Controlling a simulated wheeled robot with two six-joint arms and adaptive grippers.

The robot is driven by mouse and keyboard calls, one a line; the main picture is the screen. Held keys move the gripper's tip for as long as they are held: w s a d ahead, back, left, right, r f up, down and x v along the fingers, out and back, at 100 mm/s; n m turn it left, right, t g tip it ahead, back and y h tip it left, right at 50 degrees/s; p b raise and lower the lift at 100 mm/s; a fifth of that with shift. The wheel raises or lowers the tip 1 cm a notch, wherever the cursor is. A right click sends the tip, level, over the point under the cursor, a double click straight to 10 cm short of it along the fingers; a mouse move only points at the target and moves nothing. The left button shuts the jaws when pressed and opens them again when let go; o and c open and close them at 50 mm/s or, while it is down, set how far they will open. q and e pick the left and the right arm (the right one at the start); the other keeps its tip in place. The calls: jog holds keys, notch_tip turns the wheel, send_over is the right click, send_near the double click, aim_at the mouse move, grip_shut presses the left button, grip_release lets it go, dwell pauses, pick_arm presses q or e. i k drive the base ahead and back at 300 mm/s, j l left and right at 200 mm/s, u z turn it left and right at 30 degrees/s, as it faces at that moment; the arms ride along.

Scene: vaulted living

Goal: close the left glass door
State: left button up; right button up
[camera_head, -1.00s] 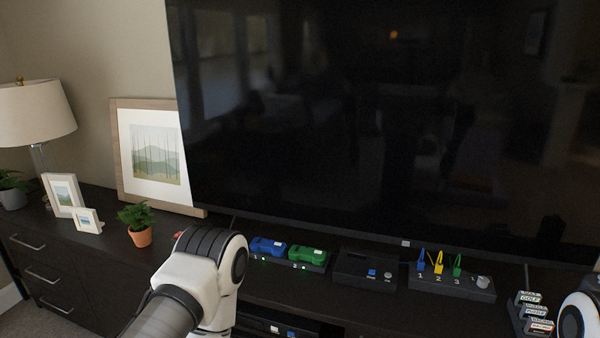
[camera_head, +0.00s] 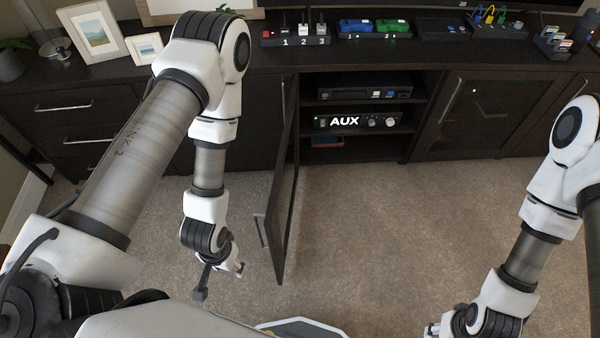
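The left glass door (camera_head: 284,200) of the dark media cabinet stands open, swung out toward me and seen nearly edge-on. Its vertical bar handle (camera_head: 260,230) is on the left-facing side near the free end. My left gripper (camera_head: 221,281) hangs low over the carpet, left of the door and its handle. Its fingers are spread, with nothing between them, and it appears apart from the door. My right gripper (camera_head: 432,329) is at the bottom edge, right of the door. Its fingers are small and partly cut off, so its opening is unclear.
The open bay holds an AUX unit (camera_head: 356,122) and a black box (camera_head: 364,90) on shelves. The right glass door (camera_head: 484,108) is shut. Frames, controllers and switches stand on the cabinet top. Carpet (camera_head: 370,220) right of the open door is clear.

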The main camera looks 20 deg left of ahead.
aim_at(276, 224)
jog(key=j+z, duration=0.1)
jog(key=j, duration=0.4)
jog(key=k+j+z, duration=0.1)
jog(key=j, duration=0.35)
jog(key=k+j+z, duration=0.1)
jog(key=j, duration=0.35)
jog(key=k+j, duration=0.1)
jog(key=j, duration=0.4)
jog(key=k+l, duration=0.1)
jog(key=k, duration=0.15)
jog(key=k+j+u, duration=0.35)
jog(key=k, duration=0.3)
